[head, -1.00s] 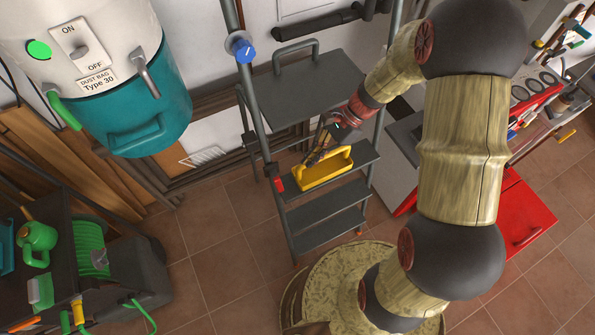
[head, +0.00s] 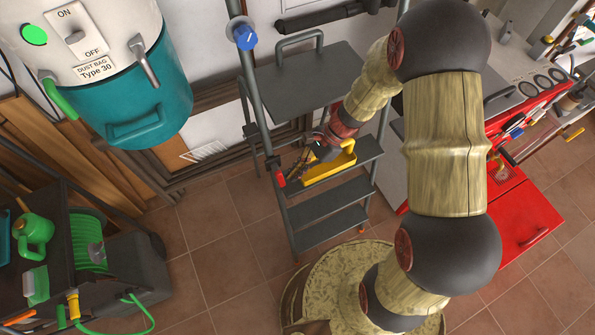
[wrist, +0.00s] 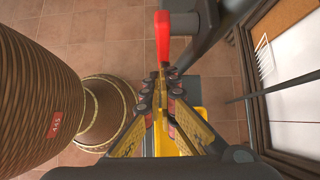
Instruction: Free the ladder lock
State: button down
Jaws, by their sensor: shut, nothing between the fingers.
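The stepladder (head: 300,80) stands open at the wall, with dark grey steps. Its lock is on the left rail, a dark block with a red handle (head: 280,181). In the wrist view the red handle (wrist: 163,35) points up the picture, just beyond my fingertips. My gripper (head: 289,168) is shut and empty, close to the lock on its right side. In the wrist view the fingertips (wrist: 163,74) meet near the handle's lower end. I cannot tell whether they touch it. My gripper and arm partly hide the right side of the ladder.
A yellow caddy (head: 330,169) sits on a step just below my gripper. A blue knob (head: 243,36) is on the upper left rail. A teal and white dust collector (head: 140,110) stands left; a red cabinet (head: 525,215) stands right. Floor (head: 220,225) left of the ladder is clear.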

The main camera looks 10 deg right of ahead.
jog(key=shift+s+a+f, duration=0.2)
jog(key=shift+a+f, duration=0.1)
jog(key=shift+a, duration=0.25)
jog(key=shift+a+r+p, duration=0.1)
jog(key=shift+r+p, duration=0.8)
jog(key=shift+p, duration=0.05)
jog(key=shift+r, duration=0.1)
